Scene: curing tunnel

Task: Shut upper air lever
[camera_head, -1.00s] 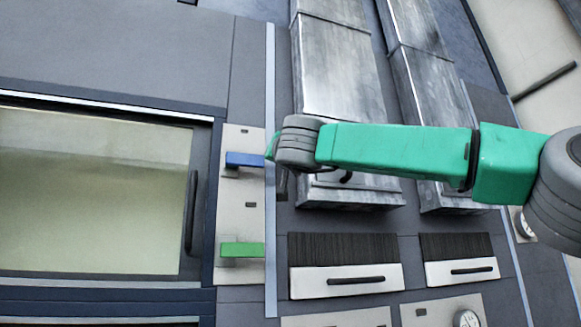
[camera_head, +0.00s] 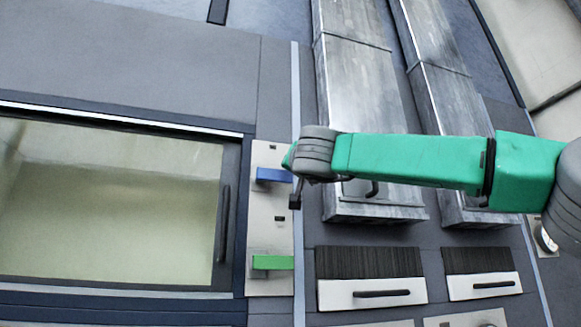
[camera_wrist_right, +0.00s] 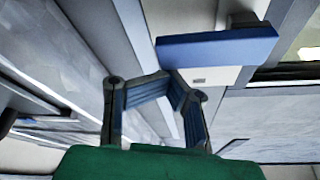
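The upper air lever is a blue bar (camera_head: 273,175) on a pale panel (camera_head: 268,225), lying roughly level, with its right end close to my right gripper. In the right wrist view the blue lever (camera_wrist_right: 222,47) is a broad bar just beyond the fingers. My right gripper (camera_head: 295,200) is at the lever's right end, its dark fingers pointing down and partly hidden by the wrist. In the wrist view its fingertips (camera_wrist_right: 170,80) come together with nothing between them. They are close to the lever's near corner; I cannot tell whether they touch. My left gripper is not in view.
A green lever (camera_head: 273,262) is lower on the same panel. Left is a windowed door (camera_head: 110,205) with a dark vertical handle (camera_head: 223,222). Right are metal ducts (camera_head: 362,110) and brush-topped drawers (camera_head: 371,293), behind and below my right arm.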

